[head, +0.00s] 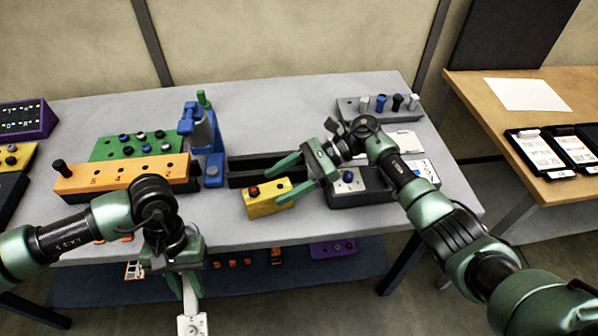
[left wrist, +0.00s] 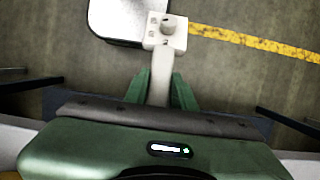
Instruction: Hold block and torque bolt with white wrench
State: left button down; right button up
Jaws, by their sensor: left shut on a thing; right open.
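The yellow block (head: 262,207) lies on the grey table's front part in the head view. A red-and-dark bolt head (head: 254,191) shows on its top left. My right gripper (head: 276,186) is open at the block's right end, one finger behind and one near its front right. I cannot tell if the fingers touch it. My left gripper (head: 182,272) is shut on a white wrench (head: 191,322), below the table's front edge. The wrench also shows in the left wrist view (left wrist: 160,90), its handle between the fingers (left wrist: 160,88) and its square head (left wrist: 165,32) pointing away.
An orange block (head: 122,174) and a green block (head: 132,146) with several bolts stand left. A blue clamp-like stand (head: 213,165) is between them and black rails (head: 262,165). A grey box (head: 362,187) stands right of the yellow block. A wooden table (head: 505,95) is far right.

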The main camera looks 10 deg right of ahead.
aim_at(269, 199)
jog(key=shift+x, duration=2.5)
grip_shut()
